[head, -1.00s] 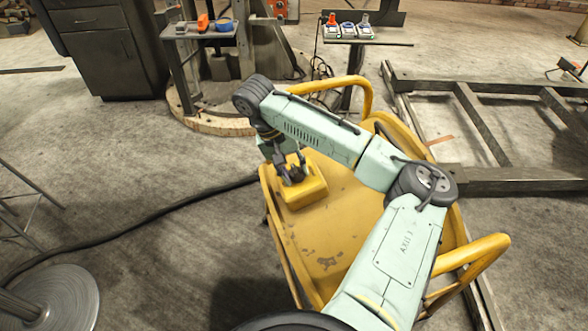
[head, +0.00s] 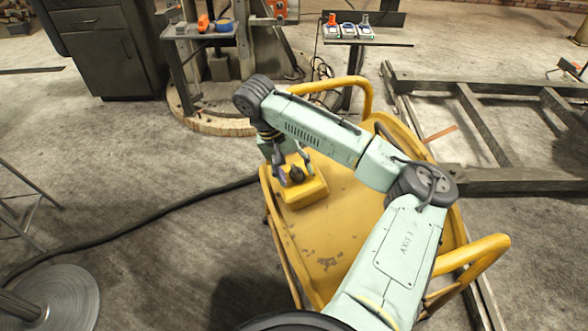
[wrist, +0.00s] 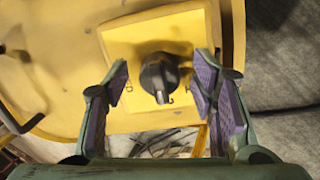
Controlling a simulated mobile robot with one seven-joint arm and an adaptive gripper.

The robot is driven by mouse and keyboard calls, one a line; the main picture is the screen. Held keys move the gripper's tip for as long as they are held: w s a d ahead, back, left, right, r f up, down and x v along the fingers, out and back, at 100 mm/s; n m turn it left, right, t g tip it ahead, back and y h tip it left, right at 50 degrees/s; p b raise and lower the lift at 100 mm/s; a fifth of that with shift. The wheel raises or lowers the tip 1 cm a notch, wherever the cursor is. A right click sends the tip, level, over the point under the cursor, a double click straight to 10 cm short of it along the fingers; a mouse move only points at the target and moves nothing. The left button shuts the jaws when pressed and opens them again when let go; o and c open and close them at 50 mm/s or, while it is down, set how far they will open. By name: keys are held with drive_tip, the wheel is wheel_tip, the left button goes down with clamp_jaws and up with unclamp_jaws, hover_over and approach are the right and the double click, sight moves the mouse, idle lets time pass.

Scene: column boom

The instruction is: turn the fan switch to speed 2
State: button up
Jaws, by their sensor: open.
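The fan switch is a yellow box (head: 304,191) with a dark rotary knob (head: 296,174) on top. It sits on the yellow cart (head: 345,225), near its left edge. In the wrist view the knob (wrist: 159,75) is round and dark with a pale pointer bar directed toward the lower edge of the picture. The box's yellow face (wrist: 125,45) surrounds it. My gripper (head: 294,168) is over the box with its fingers pointing down. In the wrist view my gripper (wrist: 158,92) is open, one purple-padded finger on each side of the knob, with gaps between. Any speed marks are too small to read.
The cart has yellow tube handles (head: 480,262) at its front and back. A dark cable (head: 130,232) runs across the floor to the left. A small stand (head: 365,42) with several sockets or plugs is behind the cart. Metal frames (head: 500,135) lie at right.

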drive_tip(key=v, duration=1.2)
idle(0.3)
